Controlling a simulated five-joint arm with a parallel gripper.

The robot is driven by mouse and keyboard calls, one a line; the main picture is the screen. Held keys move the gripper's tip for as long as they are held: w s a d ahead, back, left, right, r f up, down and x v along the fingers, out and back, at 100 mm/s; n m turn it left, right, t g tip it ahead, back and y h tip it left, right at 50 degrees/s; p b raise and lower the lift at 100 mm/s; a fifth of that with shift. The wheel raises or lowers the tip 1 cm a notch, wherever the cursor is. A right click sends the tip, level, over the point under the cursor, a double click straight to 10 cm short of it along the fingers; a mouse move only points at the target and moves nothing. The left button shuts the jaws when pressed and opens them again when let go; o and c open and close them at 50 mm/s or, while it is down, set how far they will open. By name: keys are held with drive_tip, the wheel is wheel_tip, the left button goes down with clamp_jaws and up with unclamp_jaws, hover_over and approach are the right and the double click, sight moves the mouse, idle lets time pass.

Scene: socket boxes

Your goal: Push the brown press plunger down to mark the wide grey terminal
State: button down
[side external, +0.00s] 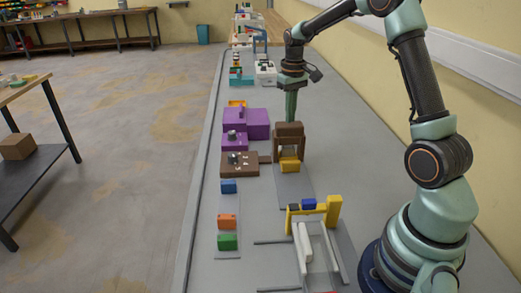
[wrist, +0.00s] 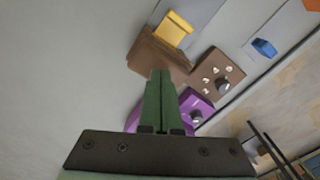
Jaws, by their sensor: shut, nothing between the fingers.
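The brown press (side external: 277,147) stands right of the brown box, with its block-like plunger (side external: 289,129) on top and a yellow block (side external: 290,165) low in its frame. My gripper (side external: 291,118) points straight down with its green fingers shut and empty, tips at or just above the plunger; I cannot tell whether they touch. In the wrist view the shut fingertips (wrist: 160,72) overlap the near edge of the brown press (wrist: 150,52), with the yellow block (wrist: 174,28) beyond. I cannot clearly pick out the wide grey terminal; the brown box (side external: 228,171) carries a dark grey knob and small pale pieces.
Purple boxes (side external: 258,122) stand behind the brown box. Blue (side external: 228,186), orange (side external: 228,221) and green (side external: 228,243) blocks line the front left. A yellow gate-like frame (side external: 333,208) stands front right. Grey bench top is clear left of the boxes.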

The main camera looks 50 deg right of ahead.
drive_tip(key=shift+f, duration=0.8)
drive_tip(key=shift+r, duration=2.75)
